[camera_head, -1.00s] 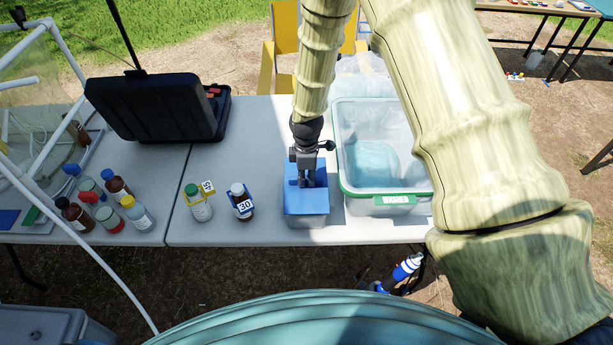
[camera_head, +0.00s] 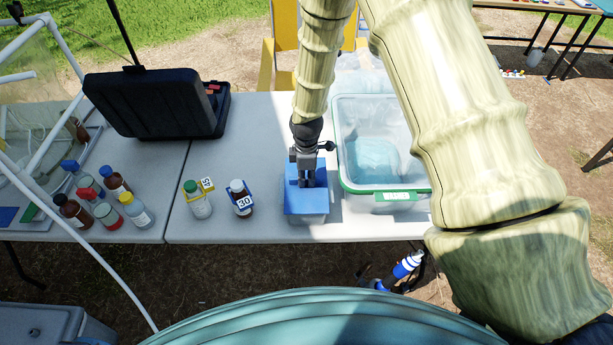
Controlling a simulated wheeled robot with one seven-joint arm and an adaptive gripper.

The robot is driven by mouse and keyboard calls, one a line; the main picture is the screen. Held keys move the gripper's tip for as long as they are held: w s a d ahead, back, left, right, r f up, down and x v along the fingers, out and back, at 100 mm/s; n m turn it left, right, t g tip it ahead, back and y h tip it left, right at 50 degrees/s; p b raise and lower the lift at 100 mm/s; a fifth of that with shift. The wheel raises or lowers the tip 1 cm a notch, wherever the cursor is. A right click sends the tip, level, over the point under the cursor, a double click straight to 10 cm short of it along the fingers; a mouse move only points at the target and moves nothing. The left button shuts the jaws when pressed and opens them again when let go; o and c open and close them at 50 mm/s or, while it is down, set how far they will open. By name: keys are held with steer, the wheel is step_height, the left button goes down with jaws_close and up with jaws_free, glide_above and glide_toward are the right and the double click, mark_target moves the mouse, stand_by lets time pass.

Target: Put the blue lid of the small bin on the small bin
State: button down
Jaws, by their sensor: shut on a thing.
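The blue lid (camera_head: 304,202) lies over the top of the small bin (camera_head: 307,219), a translucent box near the table's front edge. The lid looks roughly level and lined up with the bin; whether it is fully seated on the rim cannot be told. My gripper (camera_head: 306,182) points down from above at the lid's middle. It is shut on the lid, seemingly at a grip on its top. The fingertips are small and dark, and what exactly lies between them is hard to see.
A large clear bin with a green rim (camera_head: 385,190) stands just right of the small bin. A bottle tagged 30 (camera_head: 240,200) and a green-capped bottle (camera_head: 197,203) stand left. Several more bottles and a black case (camera_head: 158,103) are farther left. Table is free behind the bottles.

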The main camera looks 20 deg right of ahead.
steer(key=c, duration=1.4)
jaws_free()
steer(key=shift+o, duration=0.2)
steer(key=shift+r, duration=0.1)
step_height(320, 180, up, 12)
